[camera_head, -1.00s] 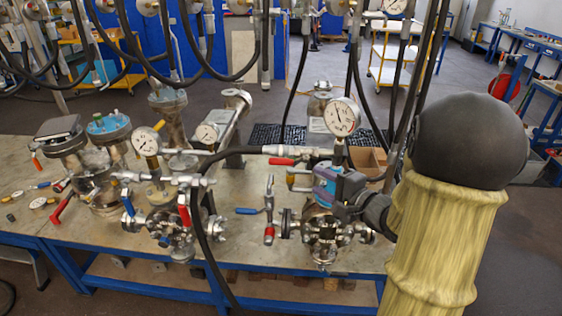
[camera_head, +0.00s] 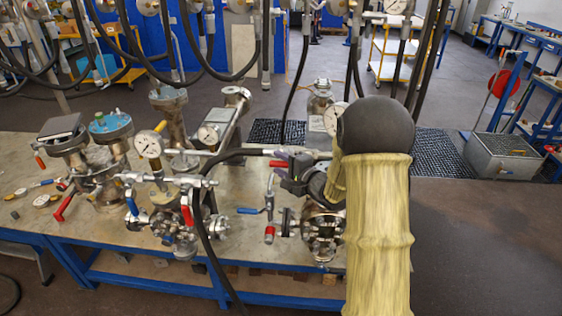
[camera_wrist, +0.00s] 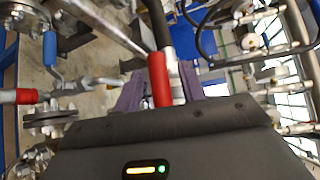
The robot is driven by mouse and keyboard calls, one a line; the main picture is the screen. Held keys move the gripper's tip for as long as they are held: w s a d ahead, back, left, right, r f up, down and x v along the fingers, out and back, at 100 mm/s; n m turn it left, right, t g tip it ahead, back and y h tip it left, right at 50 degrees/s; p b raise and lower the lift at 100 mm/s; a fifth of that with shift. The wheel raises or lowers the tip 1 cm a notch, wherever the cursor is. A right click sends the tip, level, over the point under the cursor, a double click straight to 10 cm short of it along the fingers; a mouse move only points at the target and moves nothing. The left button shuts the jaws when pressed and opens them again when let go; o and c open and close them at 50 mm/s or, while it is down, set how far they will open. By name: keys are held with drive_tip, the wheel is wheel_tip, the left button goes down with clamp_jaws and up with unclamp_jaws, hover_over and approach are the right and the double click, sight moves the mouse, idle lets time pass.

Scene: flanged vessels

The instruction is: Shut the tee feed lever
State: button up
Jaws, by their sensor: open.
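A red lever (camera_head: 278,163) sits beside the black hose's metal end fitting, above the right-hand flanged vessel (camera_head: 322,232). In the wrist view the red lever (camera_wrist: 160,80) lies between the two purple fingers of my gripper (camera_wrist: 163,77). The fingers are open, with a gap visible on each side of the lever. In the head view my gripper (camera_head: 284,160) is at the red lever, and my arm hides much of the vessel's right side. No label shows which lever is the tee feed.
A blue lever (camera_head: 246,211) and a lower red handle (camera_head: 269,235) stand left of the vessel. The black hose (camera_head: 203,200) loops down past the bench front. A pressure gauge (camera_head: 333,117) stands behind my arm. More vessels crowd the bench's left.

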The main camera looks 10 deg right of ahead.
clamp_jaws()
